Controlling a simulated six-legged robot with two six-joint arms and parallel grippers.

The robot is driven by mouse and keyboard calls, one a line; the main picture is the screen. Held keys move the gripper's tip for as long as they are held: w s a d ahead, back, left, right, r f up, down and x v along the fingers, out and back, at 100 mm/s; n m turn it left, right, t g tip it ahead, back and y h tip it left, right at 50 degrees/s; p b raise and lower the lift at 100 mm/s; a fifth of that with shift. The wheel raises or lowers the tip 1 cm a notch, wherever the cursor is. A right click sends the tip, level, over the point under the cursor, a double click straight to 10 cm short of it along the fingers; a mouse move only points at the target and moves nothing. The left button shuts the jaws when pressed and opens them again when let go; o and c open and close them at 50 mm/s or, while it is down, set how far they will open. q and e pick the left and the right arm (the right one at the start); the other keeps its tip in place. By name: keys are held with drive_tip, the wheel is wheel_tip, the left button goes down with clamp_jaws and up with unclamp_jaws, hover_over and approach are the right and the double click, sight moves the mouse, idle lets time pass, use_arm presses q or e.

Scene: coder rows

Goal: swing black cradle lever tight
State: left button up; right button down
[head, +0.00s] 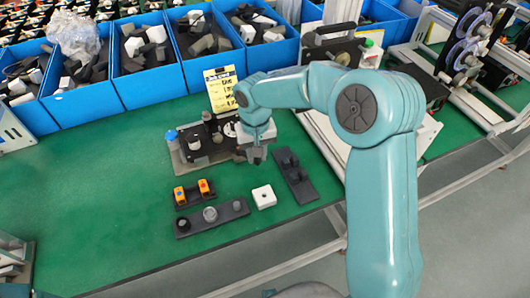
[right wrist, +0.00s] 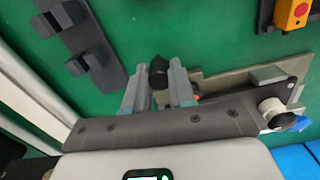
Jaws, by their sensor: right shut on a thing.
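The fixture with the black cradle stands on a grey base plate (head: 178,158) on the green bench in the head view. The plate also shows in the right wrist view (right wrist: 225,82). My right gripper (head: 256,158) is at the fixture's right end, pointing down. In the right wrist view its two fingers (right wrist: 158,88) are closed around a black lever tip (right wrist: 158,70), which shows between them. The rest of the lever is hidden behind the gripper body. My left gripper is not in view.
A yellow-labelled card (head: 220,88) stands behind the fixture. In front lie an orange two-button box (head: 194,193), a dark strip with round parts (head: 211,215), a white square block (head: 264,197) and a dark bracket (head: 293,177). Blue bins (head: 150,85) line the back.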

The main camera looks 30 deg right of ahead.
drive_tip(key=a+m, duration=0.1)
drive_tip(key=m+b, duration=0.1)
drive_tip(key=shift+s+a+f+m, duration=0.1)
drive_tip(key=shift+a+m, duration=0.25)
drive_tip(key=shift+m, duration=0.05)
drive_tip(key=a+m+b, duration=0.1)
drive_tip(key=m, duration=0.1)
drive_tip(key=shift+a+m+b, duration=0.3)
drive_tip(key=shift+a+m, duration=0.05)
drive_tip(key=shift+m, duration=0.05)
drive_tip(key=a+m, duration=0.2)
drive_tip(key=m, duration=0.1)
drive_tip(key=shift+w+b, duration=0.35)
drive_tip(key=shift+b, duration=0.05)
drive_tip(key=shift+w+a+r+m, duration=0.15)
drive_tip(key=shift+w+a+m, duration=0.15)
drive_tip(key=shift+m, duration=0.45)
drive_tip(key=shift+w+a+r+m, duration=0.1)
drive_tip(key=shift+w+a+m, duration=0.2)
drive_tip(key=shift+m, duration=0.45)
drive_tip(key=c, duration=0.9)
unclamp_jaws()
drive_tip(key=shift+s+f, duration=0.1)
drive_tip(key=shift+c, duration=0.2)
wheel_tip(320, 180, up, 16)
drive_tip(key=p, duration=0.1)
drive_tip(key=shift+r+p, duration=0.2)
drive_tip(key=shift+p, duration=0.15)
drive_tip(key=shift+r, duration=0.1)
